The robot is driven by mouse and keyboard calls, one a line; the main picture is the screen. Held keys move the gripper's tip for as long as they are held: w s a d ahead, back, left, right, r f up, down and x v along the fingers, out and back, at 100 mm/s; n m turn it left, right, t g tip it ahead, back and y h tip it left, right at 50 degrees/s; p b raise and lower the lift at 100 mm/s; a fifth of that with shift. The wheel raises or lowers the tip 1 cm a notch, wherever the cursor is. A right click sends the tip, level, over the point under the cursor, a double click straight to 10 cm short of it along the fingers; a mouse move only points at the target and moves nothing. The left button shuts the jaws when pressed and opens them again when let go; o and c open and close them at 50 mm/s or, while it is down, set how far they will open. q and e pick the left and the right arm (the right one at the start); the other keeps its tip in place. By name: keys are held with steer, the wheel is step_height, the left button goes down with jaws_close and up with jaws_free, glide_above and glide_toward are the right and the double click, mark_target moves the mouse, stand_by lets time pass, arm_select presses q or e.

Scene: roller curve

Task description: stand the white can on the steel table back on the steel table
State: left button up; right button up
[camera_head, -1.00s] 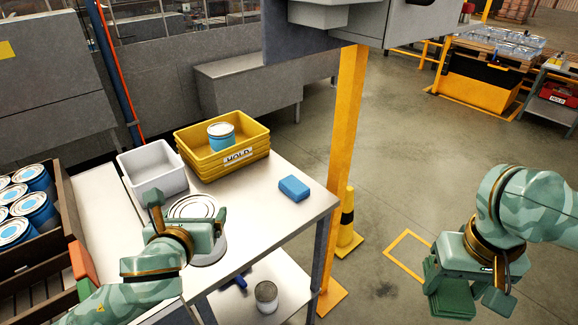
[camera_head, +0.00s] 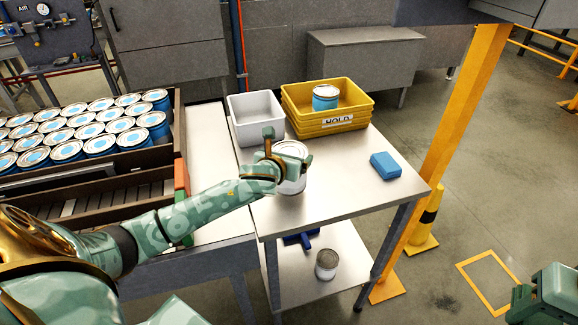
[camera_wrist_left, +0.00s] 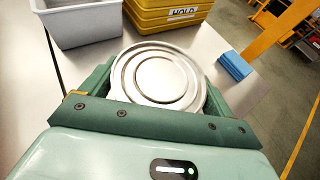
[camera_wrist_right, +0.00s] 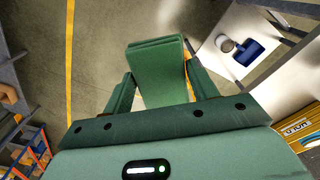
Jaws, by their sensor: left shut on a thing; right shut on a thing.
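The white can (camera_head: 291,180) is upright at the near left part of the steel table (camera_head: 340,195), with a silver ringed lid. I cannot tell whether its base touches the tabletop. My left gripper (camera_head: 287,158) is shut on it, one finger on each side; in the left wrist view the lid (camera_wrist_left: 158,75) fills the space between the fingers. My right gripper (camera_wrist_right: 160,85) is shut on a dark green slab-like thing (camera_wrist_right: 157,70) above the floor, away from the table. Only part of the right gripper shows at the lower right of the head view.
A grey-white bin (camera_head: 257,122) and stacked yellow HOLD trays (camera_head: 330,122) holding a blue-white can (camera_head: 325,97) stand at the back of the table. A blue block (camera_head: 385,165) lies right. A lower shelf holds another can (camera_head: 327,264). A yellow post (camera_head: 445,130) stands right.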

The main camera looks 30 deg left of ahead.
arm_select(q)
step_height(320, 180, down, 3)
steer(key=shift+w+r, duration=0.1)
arm_select(e)
steer(key=shift+w+f, duration=0.2)
arm_select(q)
steer(key=shift+a, duration=0.1)
arm_select(e)
steer(key=shift+s+a, duration=0.15)
steer(key=shift+s, duration=0.05)
steer(key=shift+r, duration=0.1)
arm_select(q)
steer(key=o, duration=0.9)
arm_select(e)
steer(key=shift+w, duration=0.1)
arm_select(q)
steer(key=shift+s+r, duration=0.1)
steer(key=shift+s, duration=0.25)
steer(key=p+v, duration=0.1)
steer(key=v, duration=1)
steer(key=shift+s+r, duration=0.2)
steer(key=shift+s, duration=0.05)
arm_select(e)
steer(key=shift+r, duration=0.65)
